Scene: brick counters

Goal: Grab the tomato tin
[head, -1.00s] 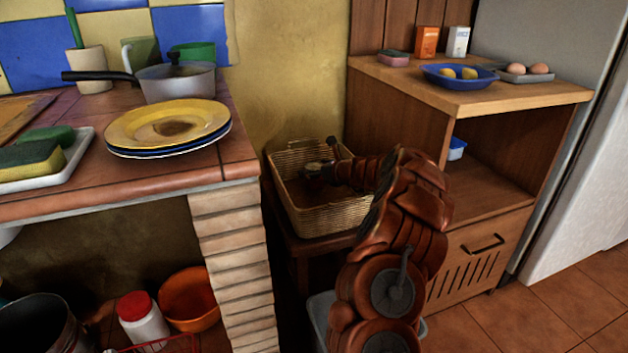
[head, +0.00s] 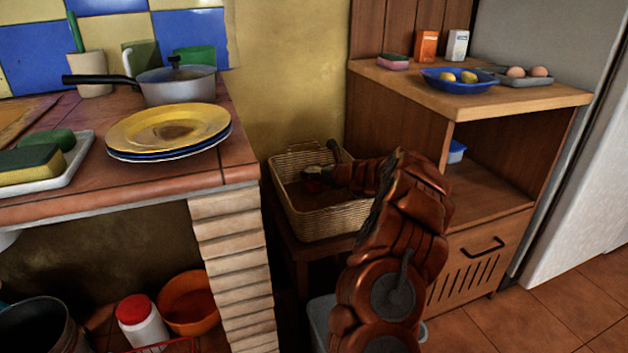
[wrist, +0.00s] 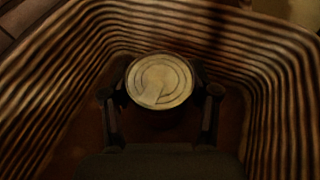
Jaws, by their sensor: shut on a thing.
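The tin (wrist: 160,82) stands inside the wicker basket in the wrist view, its round pale metal lid facing the camera. Its side is mostly dark, so I cannot read a label. My gripper (wrist: 160,108) has one finger on each side of the tin and is shut on it. The basket's ribbed walls surround the tin and my gripper in the wrist view.
The basket sits on a dark low stand between the brick counter (head: 230,270) and the wooden cabinet (head: 510,97). Plates (head: 168,130) lie near the counter's edge. A blue bowl (head: 458,84) stands on the cabinet. Above the basket is open room before the yellow wall.

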